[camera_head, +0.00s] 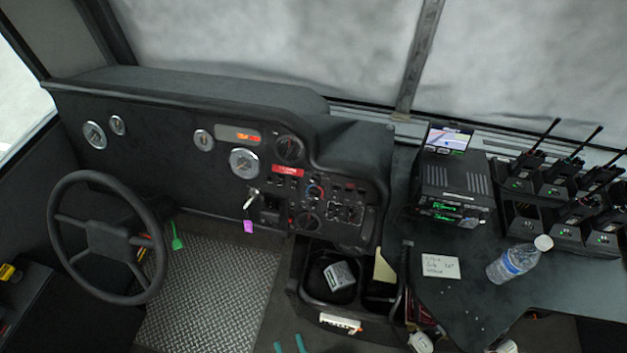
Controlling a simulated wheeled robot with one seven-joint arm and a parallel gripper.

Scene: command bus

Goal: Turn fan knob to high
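The dashboard's control panel (330,205) sits right of the steering wheel. It bears a round knob with a red and blue ring (314,192) and a larger dark round knob (307,221) below it. Their labels are too small to read, so I cannot tell which is the fan knob or its setting. Two teal fingertips, which look like my gripper (290,344), show at the bottom edge. They stand apart with nothing seen between them, below and well away from the panel. The rest of the gripper is out of frame.
The steering wheel (107,237) is at left. A key with a purple tag (248,226) hangs left of the panel. A black bin (332,276) lies below it. The right-hand desk holds a radio unit (452,190), a water bottle (515,262) and several handheld radios.

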